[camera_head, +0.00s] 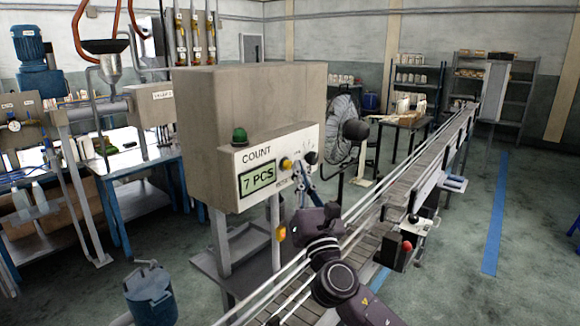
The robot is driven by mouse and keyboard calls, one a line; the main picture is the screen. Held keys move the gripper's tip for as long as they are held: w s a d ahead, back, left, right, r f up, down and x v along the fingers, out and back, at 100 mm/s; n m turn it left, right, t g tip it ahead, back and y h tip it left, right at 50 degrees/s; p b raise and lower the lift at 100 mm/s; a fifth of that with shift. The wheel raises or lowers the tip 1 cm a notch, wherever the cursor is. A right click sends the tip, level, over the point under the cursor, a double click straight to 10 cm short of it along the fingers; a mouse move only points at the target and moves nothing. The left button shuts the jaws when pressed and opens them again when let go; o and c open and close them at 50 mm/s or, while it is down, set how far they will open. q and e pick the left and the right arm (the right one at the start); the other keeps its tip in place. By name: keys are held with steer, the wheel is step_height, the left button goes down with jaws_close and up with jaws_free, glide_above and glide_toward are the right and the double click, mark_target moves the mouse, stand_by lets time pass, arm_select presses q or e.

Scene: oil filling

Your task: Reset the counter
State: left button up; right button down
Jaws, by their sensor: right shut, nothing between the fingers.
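The counter box (225,110) is a large beige housing on a stand, with a white front panel. Its panel reads "COUNT", and its display (258,179) shows "7 PCS". A yellow button (286,163) and a dark knob (311,157) sit to the right of the display. A green dome (239,136) is at the panel's upper left. My right gripper (299,174) is shut and empty, its fingertips close in front of the panel just below and right of the yellow button. I cannot tell whether they touch it. My left gripper is not in view.
A conveyor (395,190) with rails runs from the front toward the back right, beside the counter. A fan (343,125) stands behind it. A blue-grey canister (150,295) is at the lower left. The floor on the right (520,190) is clear.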

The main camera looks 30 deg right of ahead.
steer(key=shift+w+a, duration=0.25)
steer(key=shift+w, duration=0.3)
stand_by(0.8)
steer(key=shift+s+d, duration=0.1)
steer(key=shift+s, duration=0.05)
steer(key=shift+s+d, duration=0.25)
steer(key=shift+s, duration=0.45)
steer(key=shift+s+d, duration=0.3)
steer(key=shift+s, duration=0.45)
steer(key=shift+s+d, duration=0.35)
steer(key=shift+s, duration=0.45)
steer(key=shift+s+d, duration=0.3)
steer(key=shift+s, duration=0.45)
